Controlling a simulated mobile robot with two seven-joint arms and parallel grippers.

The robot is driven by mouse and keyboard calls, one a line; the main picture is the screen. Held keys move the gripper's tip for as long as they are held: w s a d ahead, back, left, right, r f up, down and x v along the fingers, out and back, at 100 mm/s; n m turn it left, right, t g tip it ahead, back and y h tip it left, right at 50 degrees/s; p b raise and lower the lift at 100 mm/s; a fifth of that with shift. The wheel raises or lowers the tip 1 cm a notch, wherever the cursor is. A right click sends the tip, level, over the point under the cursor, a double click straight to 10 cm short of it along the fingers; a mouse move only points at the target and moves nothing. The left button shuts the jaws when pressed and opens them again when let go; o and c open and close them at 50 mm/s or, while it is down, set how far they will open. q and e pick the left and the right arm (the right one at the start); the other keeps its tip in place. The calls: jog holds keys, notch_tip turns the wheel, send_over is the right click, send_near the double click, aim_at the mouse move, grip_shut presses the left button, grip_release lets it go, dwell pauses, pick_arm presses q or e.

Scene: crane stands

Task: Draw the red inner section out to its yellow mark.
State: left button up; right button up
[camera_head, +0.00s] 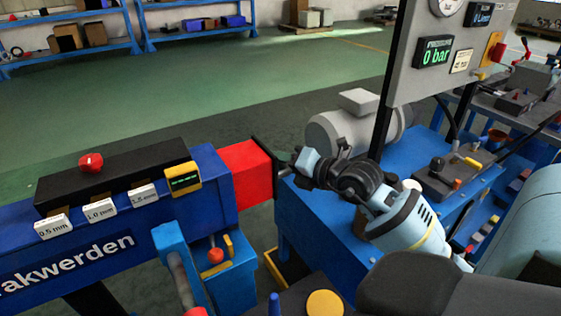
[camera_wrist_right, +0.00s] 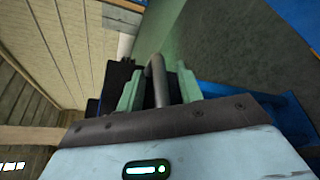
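The red inner section (camera_head: 248,170) sticks a short way out of the right end of the blue outer beam (camera_head: 212,180). A dark end plate (camera_head: 266,166) closes its outer end. No yellow mark shows on the visible red part. My right gripper (camera_head: 288,164) is at this end plate, with its arm coming from the right. In the right wrist view a bent grey metal handle (camera_wrist_right: 157,82) stands between the two green fingers of my right gripper (camera_wrist_right: 158,92). The fingers look closed on it. My left gripper is not in view.
A black box with a red button (camera_head: 91,162), white labels and a yellow-framed display (camera_head: 182,179) sit on the beam. A blue cabinet (camera_head: 318,235) with a grey motor (camera_head: 350,128) and a gauge panel (camera_head: 435,55) stand right. Open green floor lies behind.

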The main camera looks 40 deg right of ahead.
jog(key=shift+w, duration=0.35)
jog(key=shift+c, duration=0.4)
jog(key=shift+f, duration=0.1)
grip_shut()
jog(key=d, duration=0.3)
jog(key=shift+s+d, duration=0.25)
jog(key=shift+s, duration=0.15)
jog(key=shift+o, duration=0.4)
grip_release()
jog(key=shift+a, duration=0.1)
